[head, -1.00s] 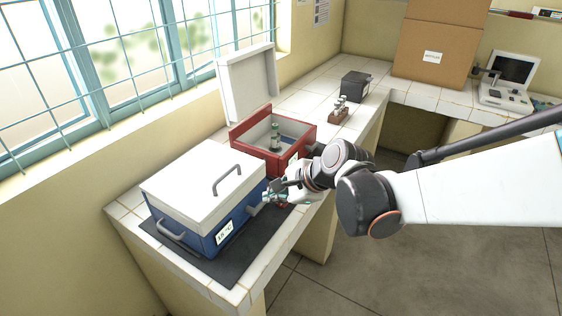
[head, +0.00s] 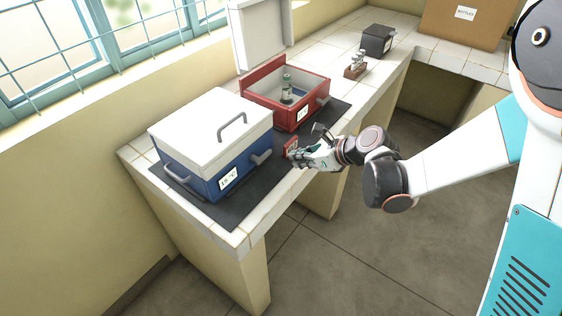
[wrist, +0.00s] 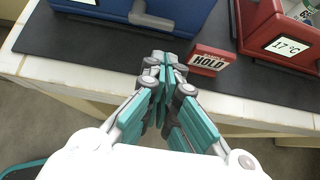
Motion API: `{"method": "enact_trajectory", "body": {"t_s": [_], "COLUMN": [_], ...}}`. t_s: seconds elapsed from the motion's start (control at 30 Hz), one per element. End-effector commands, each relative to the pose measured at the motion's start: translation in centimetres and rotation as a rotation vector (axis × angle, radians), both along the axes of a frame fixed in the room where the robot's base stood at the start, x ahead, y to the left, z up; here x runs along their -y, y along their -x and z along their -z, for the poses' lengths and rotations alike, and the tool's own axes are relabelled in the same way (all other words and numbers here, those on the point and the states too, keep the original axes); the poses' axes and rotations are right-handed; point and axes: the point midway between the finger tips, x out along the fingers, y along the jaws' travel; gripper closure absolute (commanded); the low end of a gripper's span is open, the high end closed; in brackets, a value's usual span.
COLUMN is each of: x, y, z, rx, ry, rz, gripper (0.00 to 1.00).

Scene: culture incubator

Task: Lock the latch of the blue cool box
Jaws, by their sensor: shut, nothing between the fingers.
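The blue cool box (head: 205,183) stands on the counter with its white lid (head: 205,130) down. Its grey latch lever (head: 262,157) is on the blue side facing my arm. In the wrist view the lever (wrist: 152,19) lies roughly level along the blue wall (wrist: 187,14); whether it is locked I cannot tell. My gripper (head: 298,157) is beside the box, off the counter-edge side, apart from the lever. In the wrist view its fingers (wrist: 165,62) are together and empty, below the lever.
A small red "HOLD" block (wrist: 209,60) stands just right of my fingertips. The open red box (head: 300,117) holds a bottle (head: 286,88). A dark mat (head: 237,211) lies under the boxes. Farther back are a dark box (head: 378,40) and a small rack (head: 355,70).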

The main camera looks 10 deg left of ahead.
Motion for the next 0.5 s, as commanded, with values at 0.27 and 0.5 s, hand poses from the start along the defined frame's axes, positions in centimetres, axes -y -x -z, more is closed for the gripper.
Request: {"method": "enact_trajectory", "body": {"t_s": [0.27,0.5], "x": [-0.9,-3.8], "y": [-0.3,-1.5], "z": [0.8,3.5], "rx": [0.000,0.001], "ry": [0.001,0.000], "rz": [-0.002,-0.003], "gripper": [1.00,1.00]}}
